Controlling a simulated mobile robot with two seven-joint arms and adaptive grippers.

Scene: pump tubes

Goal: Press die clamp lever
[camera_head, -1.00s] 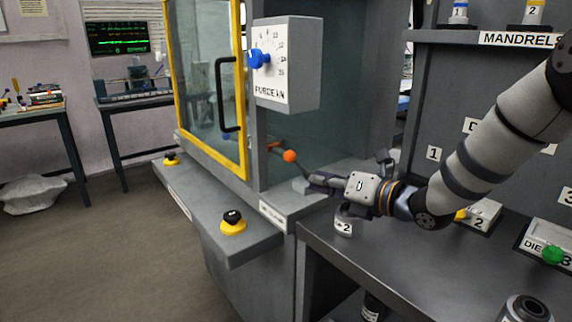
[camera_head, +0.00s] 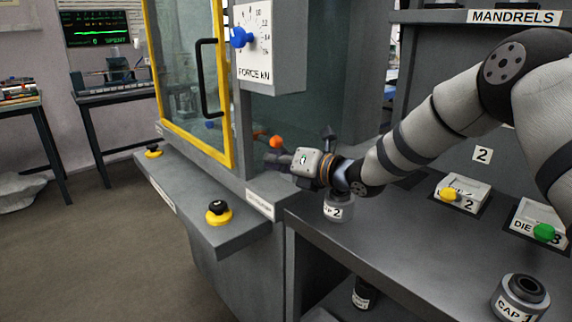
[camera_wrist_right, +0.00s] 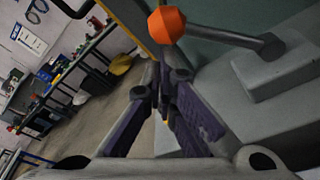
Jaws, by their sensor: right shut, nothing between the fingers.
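The die clamp lever has an orange ball knob (camera_head: 276,141), seen at the press opening below the force dial box. In the right wrist view the orange knob (camera_wrist_right: 166,25) ends a grey rod (camera_wrist_right: 225,36) that runs right to a grey block (camera_wrist_right: 275,66). My right gripper (camera_head: 272,159) is shut and empty, just below the knob in the head view. In the right wrist view its closed fingertips (camera_wrist_right: 166,80) point toward the knob and appear just under it. I cannot tell whether they touch. My left gripper is not in view.
The force dial box (camera_head: 270,45) overhangs the opening. The yellow-framed door (camera_head: 190,80) stands left of it. Cap 2 (camera_head: 338,209) stands on the bench under my right wrist. A yellow-and-black button (camera_head: 218,213) sits on the front ledge. Cap 1 (camera_head: 522,298) stands at the bench's front right.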

